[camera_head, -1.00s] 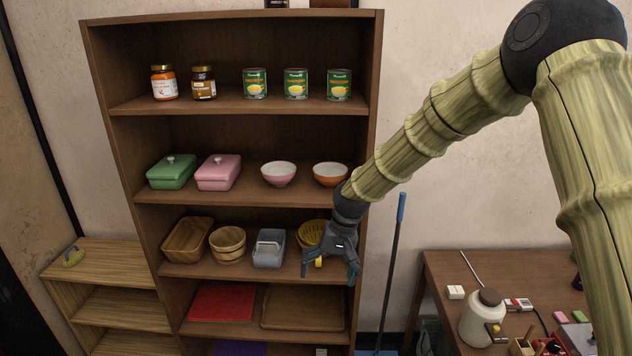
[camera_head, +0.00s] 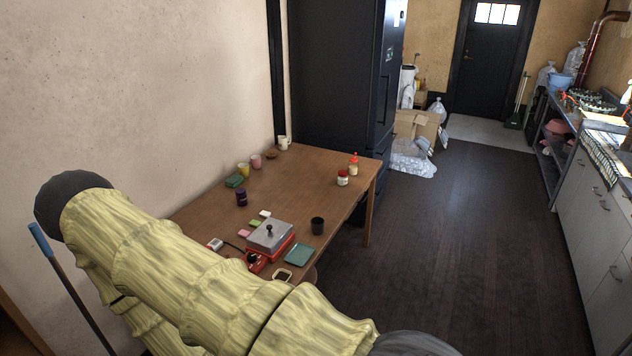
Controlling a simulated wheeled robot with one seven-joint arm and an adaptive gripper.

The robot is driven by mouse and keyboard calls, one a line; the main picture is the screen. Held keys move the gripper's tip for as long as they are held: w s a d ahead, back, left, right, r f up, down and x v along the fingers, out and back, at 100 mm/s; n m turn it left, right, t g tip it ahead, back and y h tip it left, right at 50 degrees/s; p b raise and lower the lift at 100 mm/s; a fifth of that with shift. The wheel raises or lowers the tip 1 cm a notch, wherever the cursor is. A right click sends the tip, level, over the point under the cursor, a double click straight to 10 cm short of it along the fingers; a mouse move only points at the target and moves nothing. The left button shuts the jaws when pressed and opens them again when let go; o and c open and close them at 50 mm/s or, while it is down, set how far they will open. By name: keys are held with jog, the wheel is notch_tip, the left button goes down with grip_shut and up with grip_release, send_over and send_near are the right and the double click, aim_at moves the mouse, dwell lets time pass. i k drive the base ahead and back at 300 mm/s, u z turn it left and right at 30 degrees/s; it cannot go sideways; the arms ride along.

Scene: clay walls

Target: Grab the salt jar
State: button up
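A small white jar with a red label or lid (camera_head: 342,179) stands upright near the right edge of the wooden table (camera_head: 215,205). A bottle with an orange-red top (camera_head: 353,164) stands just behind it. A dark purple jar (camera_head: 241,197) stands on the left part of the table. The jars are too small for me to read any label, so I cannot tell which one holds salt. My bamboo-textured arm fills the lower left and covers the table's near end. My gripper is out of view.
A red appliance with a grey lid (camera_head: 270,236), a dark cup (camera_head: 317,226) and a teal square (camera_head: 299,253) are on the table's near half. A tall dark cabinet (camera_head: 335,85) stands behind. The dark floor (camera_head: 455,240) right of the table is open, up to the kitchen counter (camera_head: 592,225).

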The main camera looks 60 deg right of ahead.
aim_at(342, 179)
jog(key=i, duration=1.35)
jog(key=z, duration=2.7)
